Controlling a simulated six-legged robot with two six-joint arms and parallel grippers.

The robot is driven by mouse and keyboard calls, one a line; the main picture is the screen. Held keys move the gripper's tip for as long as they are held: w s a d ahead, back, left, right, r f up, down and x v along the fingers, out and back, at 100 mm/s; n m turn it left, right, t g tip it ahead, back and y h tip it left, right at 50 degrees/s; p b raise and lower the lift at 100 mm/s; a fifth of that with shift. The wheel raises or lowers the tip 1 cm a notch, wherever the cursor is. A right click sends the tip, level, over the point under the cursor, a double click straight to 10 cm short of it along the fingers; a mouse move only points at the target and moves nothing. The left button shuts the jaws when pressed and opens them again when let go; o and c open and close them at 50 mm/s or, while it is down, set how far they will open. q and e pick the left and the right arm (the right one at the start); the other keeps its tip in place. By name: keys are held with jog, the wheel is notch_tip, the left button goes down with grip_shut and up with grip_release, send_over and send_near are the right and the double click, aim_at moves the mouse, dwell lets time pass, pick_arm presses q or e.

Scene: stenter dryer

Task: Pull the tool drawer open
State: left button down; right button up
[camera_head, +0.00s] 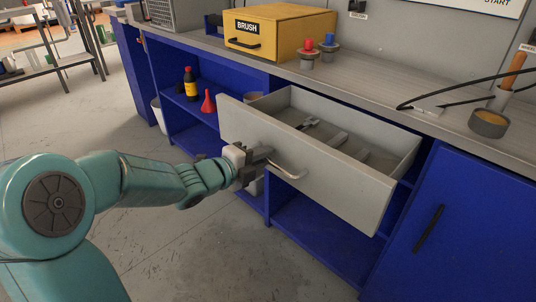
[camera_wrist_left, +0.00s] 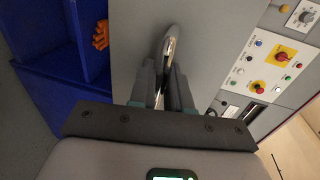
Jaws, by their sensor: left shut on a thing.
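The grey tool drawer (camera_head: 330,178) stands pulled out from the blue workbench, with tools lying inside it. Its curved metal handle (camera_head: 288,170) is on the drawer front. My left gripper (camera_head: 262,158) is at the left end of the handle, shut on it. In the left wrist view the shiny handle (camera_wrist_left: 169,50) passes between the two fingers of the left gripper (camera_wrist_left: 163,88), against the grey drawer front (camera_wrist_left: 137,40). The right gripper is not in view.
A yellow box marked BRUSH (camera_head: 275,32) stands on the bench top (camera_head: 370,88). A black and yellow bottle (camera_head: 191,85) and a red funnel (camera_head: 208,102) stand on the shelf left of the drawer. A blue cupboard door (camera_head: 445,230) is at right. The floor (camera_head: 190,245) before the bench is clear.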

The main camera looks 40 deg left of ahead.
pick_arm(q)
jog(key=shift+s, duration=0.2)
jog(key=c, duration=1.3)
grip_release()
jog(key=p+v, duration=0.3)
jog(key=v, duration=1.3)
jog(key=shift+s+a+p, duration=0.15)
jog(key=shift+s+p, duration=0.05)
jog(key=shift+p, duration=0.2)
jog(key=shift+w, duration=0.1)
